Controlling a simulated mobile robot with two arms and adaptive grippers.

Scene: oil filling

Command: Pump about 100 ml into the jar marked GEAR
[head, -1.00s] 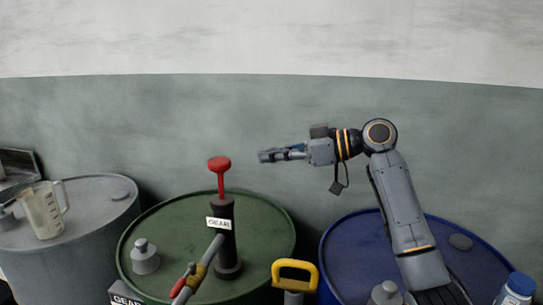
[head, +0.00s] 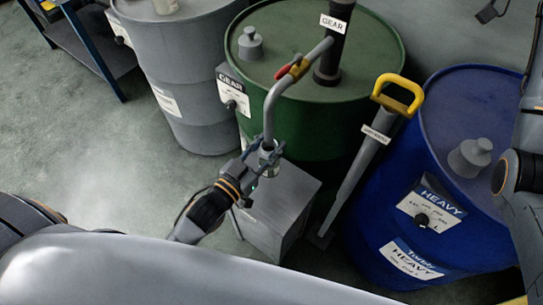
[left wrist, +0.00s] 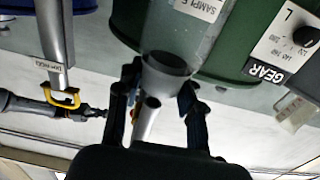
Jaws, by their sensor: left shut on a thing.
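The clear jar (left wrist: 190,28) has a label reading SAMPLE; the rest of the label is cut off. My left gripper (head: 262,158) is shut on it, and the left wrist view shows fingers on both sides. The jar's small top (head: 268,147) is right at the spout's lower end. The grey spout (head: 268,115) bends down from the black pump (head: 333,60) marked GEAR on the green drum (head: 375,55). I cannot tell whether the tip is inside the mouth. Liquid is not discernible. My right gripper (left wrist: 100,112) shows small in the left wrist view; its jaws are unclear.
A grey box (head: 275,222) stands under the jar. A grey drum (head: 190,70) stands left.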

